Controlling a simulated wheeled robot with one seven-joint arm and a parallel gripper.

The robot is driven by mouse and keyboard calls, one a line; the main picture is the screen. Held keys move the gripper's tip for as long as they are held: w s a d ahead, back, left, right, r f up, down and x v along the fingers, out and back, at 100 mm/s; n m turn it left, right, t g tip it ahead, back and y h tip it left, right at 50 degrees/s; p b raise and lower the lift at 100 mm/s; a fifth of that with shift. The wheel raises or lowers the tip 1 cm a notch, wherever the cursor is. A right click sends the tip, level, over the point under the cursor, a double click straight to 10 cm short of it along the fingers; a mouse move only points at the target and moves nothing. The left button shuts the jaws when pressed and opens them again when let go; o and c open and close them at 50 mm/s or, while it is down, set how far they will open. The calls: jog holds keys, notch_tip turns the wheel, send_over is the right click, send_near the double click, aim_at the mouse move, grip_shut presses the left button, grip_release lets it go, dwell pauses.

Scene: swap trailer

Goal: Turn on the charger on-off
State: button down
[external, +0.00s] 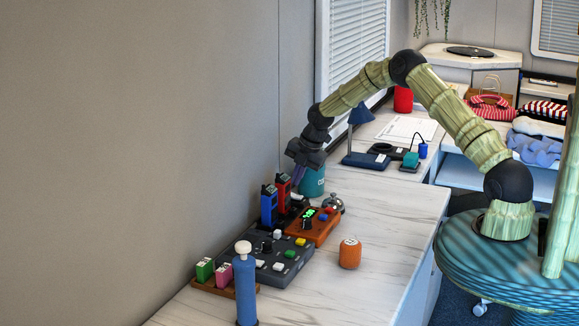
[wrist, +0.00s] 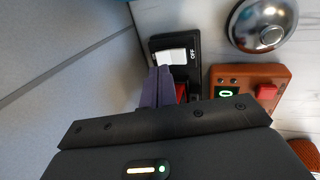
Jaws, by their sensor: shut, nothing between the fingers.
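In the wrist view a black charger (wrist: 155,44) shows a white rocker switch (wrist: 171,57) with the word OFF beside it. My gripper (wrist: 160,70) is shut and empty, its purple fingertips close to the near edge of the switch in the picture. I cannot tell whether they touch it. A strip of red shows beside the fingers. In the external view my gripper (external: 298,181) points down above the charger area, behind a red handset (external: 284,190) and a blue handset (external: 269,206). The switch cannot be made out there.
An orange box with a green display (external: 312,226) and a silver bell (external: 333,204) stand close on the right. A teal container (external: 313,183) is just behind my gripper. A dark button panel (external: 262,258) and a blue bottle (external: 245,290) are in front. The wall is close on the left.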

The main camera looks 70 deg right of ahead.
aim_at(294, 193)
jog(key=x, duration=0.3)
jog(key=shift+f, duration=0.15)
jog(key=shift+w+f, duration=0.25)
jog(key=shift+s, duration=0.2)
jog(key=shift+s, duration=0.65)
jog(key=shift+r, duration=0.1)
